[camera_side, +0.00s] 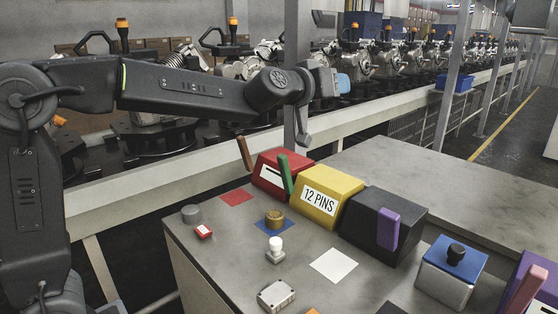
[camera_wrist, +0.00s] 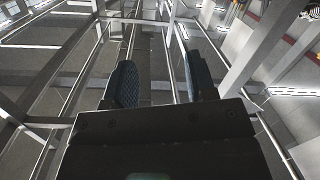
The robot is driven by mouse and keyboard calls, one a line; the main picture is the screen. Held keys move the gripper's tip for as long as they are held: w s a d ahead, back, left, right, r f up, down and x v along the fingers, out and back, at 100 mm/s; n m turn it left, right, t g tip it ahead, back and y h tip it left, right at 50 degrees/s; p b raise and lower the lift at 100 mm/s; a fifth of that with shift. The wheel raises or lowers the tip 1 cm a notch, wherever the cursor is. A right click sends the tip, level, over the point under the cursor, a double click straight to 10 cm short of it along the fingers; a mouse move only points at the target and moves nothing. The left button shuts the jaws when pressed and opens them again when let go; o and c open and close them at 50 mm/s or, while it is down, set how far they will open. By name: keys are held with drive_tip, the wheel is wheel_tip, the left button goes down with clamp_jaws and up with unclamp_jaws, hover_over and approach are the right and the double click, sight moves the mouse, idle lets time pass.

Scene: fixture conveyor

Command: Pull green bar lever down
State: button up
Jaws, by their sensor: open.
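The green bar lever (camera_side: 285,175) stands nearly upright, leaning slightly, between the red box (camera_side: 268,165) and the yellow box (camera_side: 325,190) marked "12 PINS". In the side view my arm reaches across above and behind the boxes. Its end is well above the green lever and apart from it. In the wrist view my gripper (camera_wrist: 163,75) has two dark textured fingers spread apart with nothing between them. That view shows ceiling beams and lights, and no lever. The fingertips are hard to make out in the side view.
A brown lever (camera_side: 244,153) stands left of the red box. A black box (camera_side: 375,222) with a purple lever (camera_side: 388,229) is to the right. A brass knob (camera_side: 274,218) and white button (camera_side: 275,248) stand in front. The conveyor rail (camera_side: 180,175) runs behind the table.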

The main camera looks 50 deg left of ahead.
drive_tip(key=w+a+f+n+y, duration=0.1)
drive_tip(key=w+a+n+y, duration=0.3)
drive_tip(key=w, duration=0.4)
drive_tip(key=n+g+y, duration=1.3)
drive_tip(key=g, duration=0.4)
approach(279, 159)
drive_tip(key=a, duration=0.4)
drive_tip(key=w+a, duration=0.1)
drive_tip(key=a, duration=0.3)
drive_tip(key=a+f, duration=0.1)
drive_tip(key=a, duration=0.2)
drive_tip(key=shift+w+a+f, duration=0.1)
drive_tip(key=shift+w+a, duration=0.1)
drive_tip(key=shift+a, duration=0.2)
drive_tip(key=shift+c, duration=0.4)
clamp_jaws()
